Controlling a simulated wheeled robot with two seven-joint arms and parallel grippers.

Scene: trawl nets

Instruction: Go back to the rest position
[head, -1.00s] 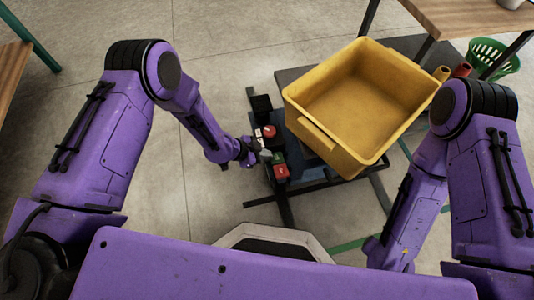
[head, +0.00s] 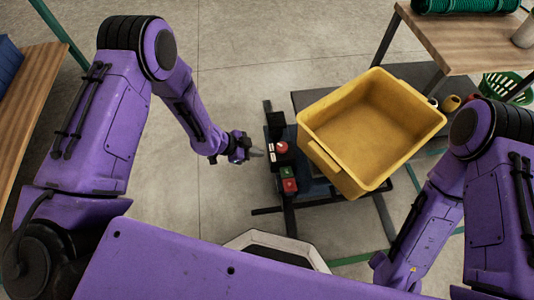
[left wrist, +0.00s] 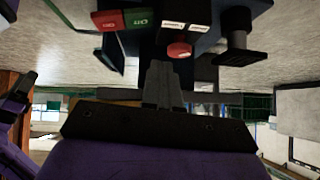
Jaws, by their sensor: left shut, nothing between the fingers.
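My left gripper (head: 257,153) is shut and empty, just left of a dark control box (head: 283,165) with buttons. In the left wrist view its closed fingers (left wrist: 163,85) point toward the box, whose red button (left wrist: 179,50) and green and red switch (left wrist: 138,19) show close by. The fingertips look apart from the box in the head view. My right arm (head: 420,215) hangs at the right; its gripper is not visible.
A yellow bin (head: 362,125) stands right of the control box on a dark stand. A wooden table (head: 460,38) is at the upper right, with a green basket (head: 505,85) below it. Another wooden table (head: 30,95) is at the left.

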